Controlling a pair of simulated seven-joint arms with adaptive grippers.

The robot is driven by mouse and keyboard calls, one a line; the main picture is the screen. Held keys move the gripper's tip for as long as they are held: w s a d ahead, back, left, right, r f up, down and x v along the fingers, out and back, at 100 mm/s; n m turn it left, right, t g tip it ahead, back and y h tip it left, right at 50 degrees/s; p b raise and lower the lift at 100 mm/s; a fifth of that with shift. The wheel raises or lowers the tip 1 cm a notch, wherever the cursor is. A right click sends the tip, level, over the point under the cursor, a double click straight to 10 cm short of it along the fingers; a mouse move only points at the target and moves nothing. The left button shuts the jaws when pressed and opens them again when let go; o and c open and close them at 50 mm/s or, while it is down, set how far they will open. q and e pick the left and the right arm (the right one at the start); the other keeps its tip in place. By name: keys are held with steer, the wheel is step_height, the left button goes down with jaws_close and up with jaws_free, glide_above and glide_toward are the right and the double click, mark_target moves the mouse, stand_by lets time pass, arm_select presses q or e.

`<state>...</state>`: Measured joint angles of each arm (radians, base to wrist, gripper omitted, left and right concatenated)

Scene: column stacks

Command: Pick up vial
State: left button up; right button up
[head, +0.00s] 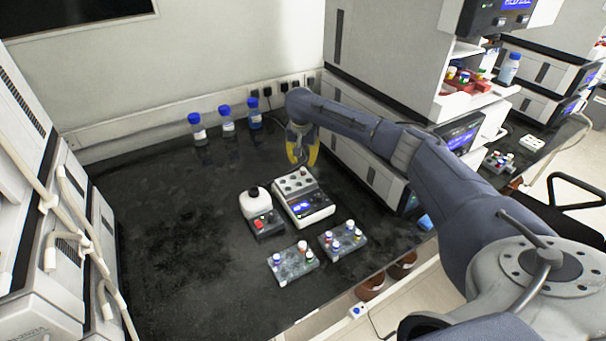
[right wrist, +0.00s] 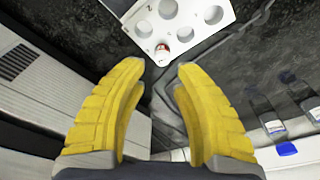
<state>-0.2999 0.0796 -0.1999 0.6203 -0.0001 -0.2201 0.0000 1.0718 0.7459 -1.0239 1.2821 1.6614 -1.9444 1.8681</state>
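A small vial (right wrist: 161,50) with a red and white top sits at a hole near the edge of a white plate with several round holes (right wrist: 205,35) in the right wrist view. In the head view this plate seems to be the top of the white bench device (head: 305,198). My right gripper (head: 301,148) has yellow fingers and hangs over the far end of the device. In the right wrist view my right gripper (right wrist: 161,68) is open and empty, and the vial shows just beyond the gap between its fingertips. My left gripper is not in view.
Two grey racks, left (head: 292,266) and right (head: 342,243), hold several small vials near the front edge. Several blue-capped bottles (head: 227,124) stand at the back. The left bench is clear.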

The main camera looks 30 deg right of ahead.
mark_target(303, 169)
steer(key=shift+w+f, duration=0.15)
steer(key=shift+f, duration=1.95)
steer(key=shift+w+d+f, duration=0.1)
steer(key=shift+f, duration=0.8)
steer(key=shift+c, duration=0.4)
jaws_close()
